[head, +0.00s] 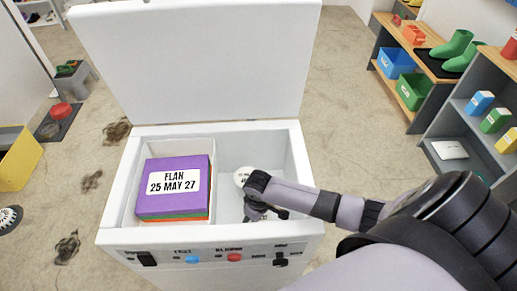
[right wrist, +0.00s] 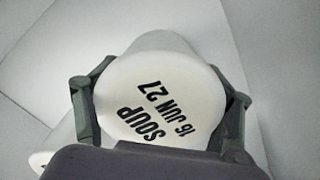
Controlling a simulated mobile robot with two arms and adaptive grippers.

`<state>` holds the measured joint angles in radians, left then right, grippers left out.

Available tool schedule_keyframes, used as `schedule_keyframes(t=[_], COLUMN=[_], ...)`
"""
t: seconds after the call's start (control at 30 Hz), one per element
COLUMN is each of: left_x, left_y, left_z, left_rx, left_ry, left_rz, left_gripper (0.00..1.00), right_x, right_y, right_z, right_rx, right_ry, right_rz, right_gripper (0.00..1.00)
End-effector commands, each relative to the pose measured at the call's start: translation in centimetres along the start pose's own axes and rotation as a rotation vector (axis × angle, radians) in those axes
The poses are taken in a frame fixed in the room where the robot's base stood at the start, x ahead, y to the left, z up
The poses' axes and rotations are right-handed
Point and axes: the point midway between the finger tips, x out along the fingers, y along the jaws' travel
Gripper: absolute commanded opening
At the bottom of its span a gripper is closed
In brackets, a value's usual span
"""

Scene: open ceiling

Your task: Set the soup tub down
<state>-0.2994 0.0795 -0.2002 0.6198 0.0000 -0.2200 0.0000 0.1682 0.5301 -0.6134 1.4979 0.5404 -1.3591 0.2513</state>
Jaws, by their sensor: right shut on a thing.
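The soup tub (right wrist: 160,92) is a white round tub whose lid reads SOUP 16 JUN 27 in the right wrist view. My right gripper (right wrist: 162,98) is shut around its sides, one finger on each side. In the head view the right gripper (head: 262,208) reaches down into the right compartment of an open white chest freezer (head: 113,200). A white round top with dark marks (head: 243,176) shows just beyond the wrist; the arm hides much of what is held. I cannot tell whether the tub touches the compartment floor. My left gripper is not in view.
A purple box labelled FLAN 25 MAY 27 (head: 172,190) sits on others in the left compartment. The freezer lid (head: 195,60) stands open behind. A control panel (head: 215,257) lines the front edge. Shelves (head: 490,110) stand at the right.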

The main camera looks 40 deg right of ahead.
Motion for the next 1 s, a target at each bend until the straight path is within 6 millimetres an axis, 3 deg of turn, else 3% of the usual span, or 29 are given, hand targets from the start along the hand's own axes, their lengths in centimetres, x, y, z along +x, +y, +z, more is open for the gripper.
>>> schedule_keyframes(t=[0.17,0.2,0.5,0.83,1.0], left_x=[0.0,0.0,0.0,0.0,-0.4], left_y=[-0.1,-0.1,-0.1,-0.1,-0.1], left_z=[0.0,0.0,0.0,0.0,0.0], left_rx=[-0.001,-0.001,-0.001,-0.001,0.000], left_ry=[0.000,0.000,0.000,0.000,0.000], left_rz=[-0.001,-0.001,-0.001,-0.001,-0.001], left_gripper=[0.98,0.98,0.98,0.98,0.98], right_x=[0.2,0.2,0.2,0.1,-1.4], right_y=[0.0,0.0,0.0,0.0,0.0], right_z=[-0.1,0.0,0.0,0.0,-0.1], right_rx=[0.001,0.000,0.001,0.001,0.001], right_ry=[0.001,0.000,0.000,0.000,0.003], right_rz=[0.000,0.000,0.000,0.000,-0.001], right_gripper=[0.15,0.76,0.96,0.97,0.97])
